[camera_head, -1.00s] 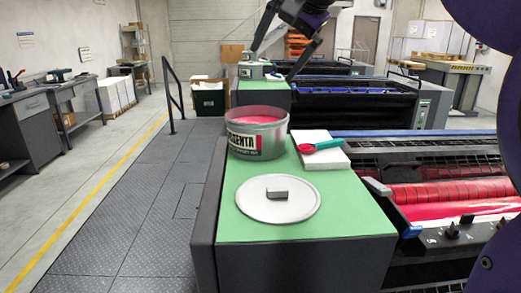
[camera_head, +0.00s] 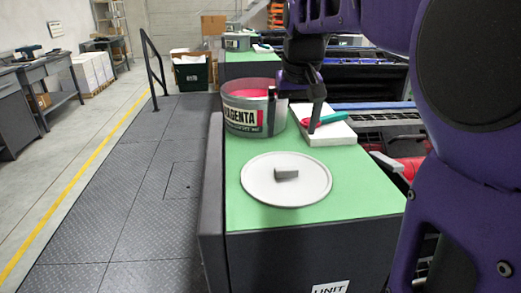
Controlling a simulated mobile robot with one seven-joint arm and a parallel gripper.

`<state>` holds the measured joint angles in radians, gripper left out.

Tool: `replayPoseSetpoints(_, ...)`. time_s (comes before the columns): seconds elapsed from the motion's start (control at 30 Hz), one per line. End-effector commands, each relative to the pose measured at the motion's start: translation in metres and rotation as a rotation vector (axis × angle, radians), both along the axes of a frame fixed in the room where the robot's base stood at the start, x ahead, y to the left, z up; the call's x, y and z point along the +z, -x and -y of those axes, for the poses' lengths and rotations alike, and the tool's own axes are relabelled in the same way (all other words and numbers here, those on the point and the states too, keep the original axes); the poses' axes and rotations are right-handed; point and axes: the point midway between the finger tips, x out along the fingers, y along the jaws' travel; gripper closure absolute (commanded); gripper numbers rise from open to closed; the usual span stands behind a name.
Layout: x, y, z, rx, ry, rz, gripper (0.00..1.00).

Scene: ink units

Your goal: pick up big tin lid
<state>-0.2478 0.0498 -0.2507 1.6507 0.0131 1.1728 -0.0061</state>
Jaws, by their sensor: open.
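The big tin lid (camera_head: 260,191) is a flat, pale grey disc with a small dark grip block (camera_head: 286,172) on top. It lies flat on the green top (camera_head: 350,200) of the ink unit, in front of the magenta tin (camera_head: 241,118). The tin is open and shows pink ink. My gripper (camera_head: 292,116) is open and points down, above and behind the lid, between the tin and a white pad. It is apart from the lid, with one dark finger in front of the tin's right side and the other over the pad.
The white pad (camera_head: 322,136) carries a teal and red tool (camera_head: 326,119) behind the lid at the right. The press rollers lie to the right, partly hidden by my arm. A dark plate walkway (camera_head: 140,180) runs along the left, with a handrail (camera_head: 152,65).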

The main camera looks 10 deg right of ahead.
Motion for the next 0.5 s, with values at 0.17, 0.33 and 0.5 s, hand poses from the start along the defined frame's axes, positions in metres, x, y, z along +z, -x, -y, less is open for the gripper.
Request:
replayPoseSetpoints(0.17, -0.042, -0.01, 0.0, 0.0, 0.0, -0.004, 0.0)
replayPoseSetpoints(0.33, -0.067, -0.018, 0.0, -0.001, 0.0, -0.002, 0.0)
replayPoseSetpoints(0.5, -0.075, -0.021, 0.0, -0.002, -0.001, 0.0, 0.0)
